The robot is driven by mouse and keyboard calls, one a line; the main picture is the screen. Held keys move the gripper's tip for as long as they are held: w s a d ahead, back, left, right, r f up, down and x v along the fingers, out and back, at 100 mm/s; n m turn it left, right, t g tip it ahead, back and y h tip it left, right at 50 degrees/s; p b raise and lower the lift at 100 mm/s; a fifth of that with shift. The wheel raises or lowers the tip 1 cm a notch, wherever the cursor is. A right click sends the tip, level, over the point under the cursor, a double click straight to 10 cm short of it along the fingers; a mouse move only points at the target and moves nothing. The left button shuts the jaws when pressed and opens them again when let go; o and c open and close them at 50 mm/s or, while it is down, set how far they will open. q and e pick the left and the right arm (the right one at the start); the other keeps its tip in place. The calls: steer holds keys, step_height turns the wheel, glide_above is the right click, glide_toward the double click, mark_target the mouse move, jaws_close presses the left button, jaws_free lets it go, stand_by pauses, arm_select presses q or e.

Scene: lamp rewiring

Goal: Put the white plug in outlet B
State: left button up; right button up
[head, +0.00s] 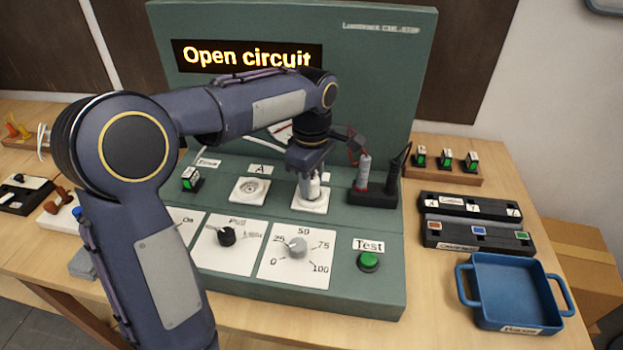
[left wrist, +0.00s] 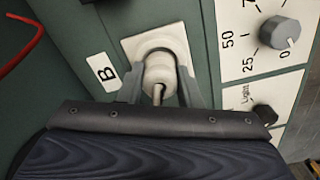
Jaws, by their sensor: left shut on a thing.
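The white plug (left wrist: 160,75) is between the fingers of my left gripper (left wrist: 158,92), which is shut on it. In the left wrist view the plug sits over the white plate of outlet B (left wrist: 135,42), beside the label B. I cannot tell how deep the plug is in the socket. In the head view my left gripper (head: 313,178) points down with the plug (head: 314,188) at the outlet B plate (head: 309,204). Outlet A (head: 249,189) is empty to its left. My right gripper is not in view.
The green panel's display (head: 247,56) reads "Open circuit". A black holder with probes (head: 365,172) stands just right of outlet B. In front are a grey dial (head: 298,247), a black knob (head: 227,236) and a green Test button (head: 368,261). A blue tray (head: 513,291) lies at the right.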

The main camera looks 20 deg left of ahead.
arm_select(q)
steer(key=shift+f+b, duration=0.3)
steer(key=shift+f, duration=0.25)
stand_by(0.4)
steer(key=o, duration=1.1)
steer(key=shift+c, duration=0.2)
step_height(320, 180, up, 8)
steer(key=shift+f+p, duration=0.1)
steer(key=shift+p, duration=0.3)
steer(key=shift+s, duration=0.1)
